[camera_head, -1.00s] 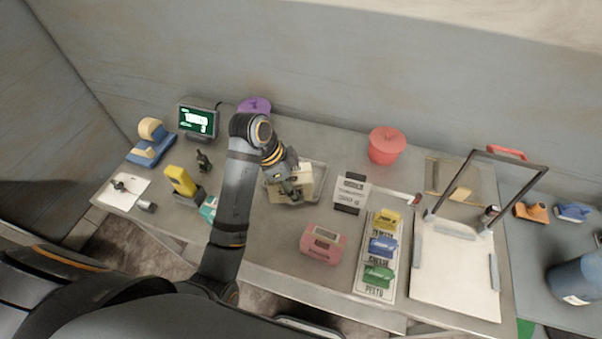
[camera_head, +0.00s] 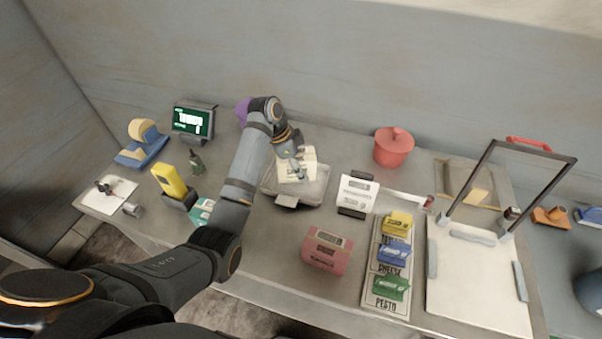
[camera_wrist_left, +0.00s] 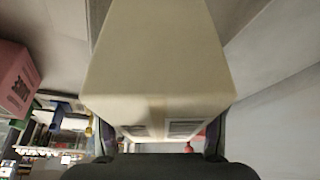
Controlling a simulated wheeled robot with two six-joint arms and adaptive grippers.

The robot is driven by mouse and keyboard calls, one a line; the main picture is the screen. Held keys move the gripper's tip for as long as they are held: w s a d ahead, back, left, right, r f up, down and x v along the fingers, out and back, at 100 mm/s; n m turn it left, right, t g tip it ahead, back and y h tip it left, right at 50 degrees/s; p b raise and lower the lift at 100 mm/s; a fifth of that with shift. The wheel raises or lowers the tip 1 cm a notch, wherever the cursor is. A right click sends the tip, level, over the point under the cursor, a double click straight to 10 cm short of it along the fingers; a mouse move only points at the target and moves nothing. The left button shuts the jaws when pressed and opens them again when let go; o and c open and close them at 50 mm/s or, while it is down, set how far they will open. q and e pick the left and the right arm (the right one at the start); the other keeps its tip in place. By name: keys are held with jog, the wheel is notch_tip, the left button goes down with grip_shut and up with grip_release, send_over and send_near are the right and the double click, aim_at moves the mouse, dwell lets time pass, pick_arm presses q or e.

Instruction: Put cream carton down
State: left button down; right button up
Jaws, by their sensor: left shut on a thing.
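The cream carton (camera_head: 311,160) is pale and boxy. In the head view it is over the back part of a shallow grey tray (camera_head: 310,196); I cannot tell whether it touches the tray. My left gripper (camera_head: 297,170) is shut on the carton and hides part of it. In the left wrist view the carton (camera_wrist_left: 160,60) fills the upper middle, between the dark fingers. The tray's front part shows bare. My right gripper is not in view.
A pink box (camera_head: 327,250) is in front. Left are a display (camera_head: 192,122) and a yellow device (camera_head: 170,181).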

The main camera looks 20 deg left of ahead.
pick_arm(q)
notch_tip(320, 180, down, 3)
jog(key=shift+w+f+p, duration=0.1)
jog(key=shift+w+p, duration=0.05)
jog(key=shift+p, duration=0.55)
jog(key=shift+f, duration=0.1)
jog(key=shift+f, duration=0.1)
jog(key=shift+c, duration=1.8)
grip_release()
